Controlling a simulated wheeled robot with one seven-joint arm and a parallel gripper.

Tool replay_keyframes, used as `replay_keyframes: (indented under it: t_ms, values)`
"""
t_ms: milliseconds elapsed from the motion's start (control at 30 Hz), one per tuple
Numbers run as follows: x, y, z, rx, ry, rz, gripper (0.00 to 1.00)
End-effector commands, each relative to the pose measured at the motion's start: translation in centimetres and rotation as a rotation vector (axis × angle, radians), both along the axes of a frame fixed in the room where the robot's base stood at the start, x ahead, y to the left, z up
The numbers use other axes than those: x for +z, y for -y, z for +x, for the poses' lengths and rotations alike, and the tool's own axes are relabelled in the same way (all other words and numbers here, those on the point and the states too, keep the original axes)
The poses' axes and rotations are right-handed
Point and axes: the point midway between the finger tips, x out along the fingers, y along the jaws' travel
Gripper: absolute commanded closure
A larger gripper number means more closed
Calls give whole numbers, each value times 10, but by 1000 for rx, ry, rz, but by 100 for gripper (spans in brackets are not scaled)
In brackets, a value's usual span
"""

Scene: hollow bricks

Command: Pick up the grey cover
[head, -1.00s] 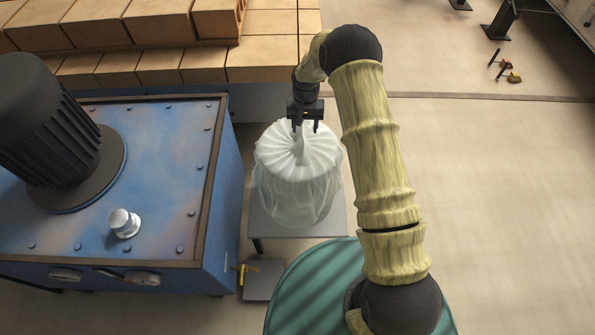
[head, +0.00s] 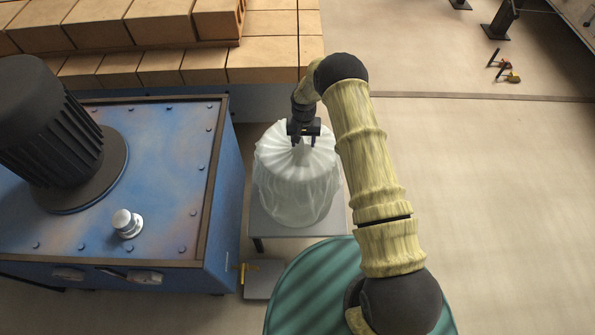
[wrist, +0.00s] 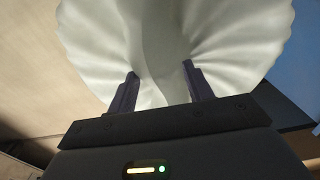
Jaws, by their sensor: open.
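The grey cover (head: 296,180) is a pale, pleated, translucent cloth draped over a round object on a small grey stand. Its pleats gather into a twisted peak at the top centre. My gripper (head: 304,142) is above the cover, at the peak. In the wrist view, the cover (wrist: 230,45) fills the upper middle, and the open fingers of my gripper (wrist: 161,88) stand on either side of the peak. Whether the fingers touch the cloth I cannot tell. What is under the cover is hidden.
The grey stand (head: 328,226) is beside a blue machine (head: 160,180) with a black motor (head: 50,130) and a silver knob (head: 126,222). Brick stacks (head: 270,60) are behind. A green round surface (head: 300,300) is in front.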

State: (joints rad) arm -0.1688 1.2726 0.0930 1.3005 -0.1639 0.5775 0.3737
Motion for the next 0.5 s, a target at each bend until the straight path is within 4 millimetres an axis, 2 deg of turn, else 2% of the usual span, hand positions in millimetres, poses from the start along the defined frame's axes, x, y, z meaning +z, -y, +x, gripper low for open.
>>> replay_keyframes:
  t_ms: [133,500]
  values:
    - [-9,0,0,-1,1,1,49]
    - [-9,0,0,-1,2,1,49]
